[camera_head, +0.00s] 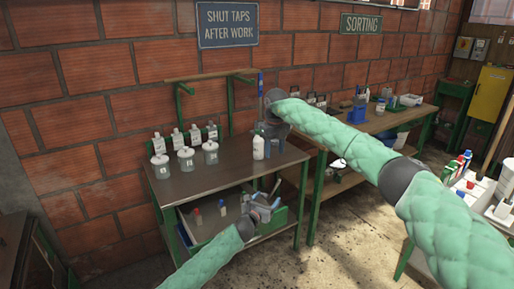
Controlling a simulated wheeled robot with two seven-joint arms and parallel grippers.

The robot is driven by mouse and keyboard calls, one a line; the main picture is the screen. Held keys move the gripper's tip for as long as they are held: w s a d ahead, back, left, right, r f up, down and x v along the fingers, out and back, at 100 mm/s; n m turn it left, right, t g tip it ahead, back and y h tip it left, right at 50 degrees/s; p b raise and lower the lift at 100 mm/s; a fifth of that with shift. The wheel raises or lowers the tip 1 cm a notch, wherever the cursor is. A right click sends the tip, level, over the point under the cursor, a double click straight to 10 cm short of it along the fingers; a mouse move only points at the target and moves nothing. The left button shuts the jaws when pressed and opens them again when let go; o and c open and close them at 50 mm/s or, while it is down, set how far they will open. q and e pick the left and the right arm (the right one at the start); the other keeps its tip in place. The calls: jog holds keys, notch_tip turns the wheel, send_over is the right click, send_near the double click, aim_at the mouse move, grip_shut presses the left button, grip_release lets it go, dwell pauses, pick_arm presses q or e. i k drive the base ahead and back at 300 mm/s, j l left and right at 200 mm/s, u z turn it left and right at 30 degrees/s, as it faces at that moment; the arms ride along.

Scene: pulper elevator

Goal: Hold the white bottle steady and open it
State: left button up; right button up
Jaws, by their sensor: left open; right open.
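A small white bottle (258,148) stands upright near the right end of the dark workbench (215,178). Its top is close to my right gripper (267,131), which hangs just above and beside it, partly in front of the bench. My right gripper is open; I cannot tell whether it touches the bottle. My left gripper (266,203) is open, lower down, in front of the bench near the green crate on the lower shelf. It is apart from the bottle.
Several grey jars with white lids (185,157) stand on the bench's left part. A green crate (283,222) sits on the shelf below. A second table (372,125) with tools and containers is behind right. A white table with bottles (478,195) stands at right.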

aim_at(258, 142)
jog(key=i+j, duration=0.15)
jog(key=i, duration=0.25)
jog(key=i+j, duration=0.15)
jog(key=i, duration=0.3)
jog(key=i+j, duration=0.15)
jog(key=i, duration=0.25)
